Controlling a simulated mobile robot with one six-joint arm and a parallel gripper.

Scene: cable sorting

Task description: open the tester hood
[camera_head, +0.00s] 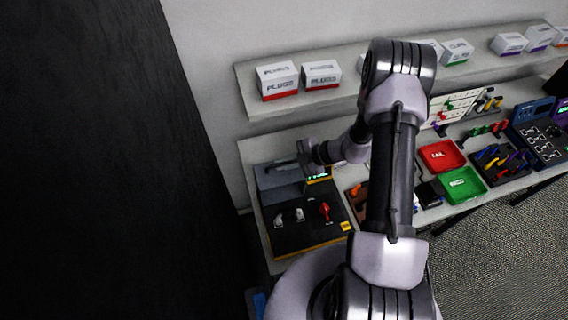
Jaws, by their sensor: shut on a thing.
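The tester (293,240) is a dark base with a yellow label at the left end of the bench. Its grey hood (278,180) stands at the back of the base, and the base's top in front of it is uncovered. A red part and two pale parts show on that top. My gripper (303,160) is at the hood's upper right edge, shut on the hood. The fingertips are small and partly hidden by my wrist, so the exact hold is hard to see.
A small lit green display (318,174) is right of the hood. A red tray (441,156) and a green tray (462,185) lie farther right. White boxes (278,80) stand on the shelf (385,88) above. A dark panel (95,160) fills the left.

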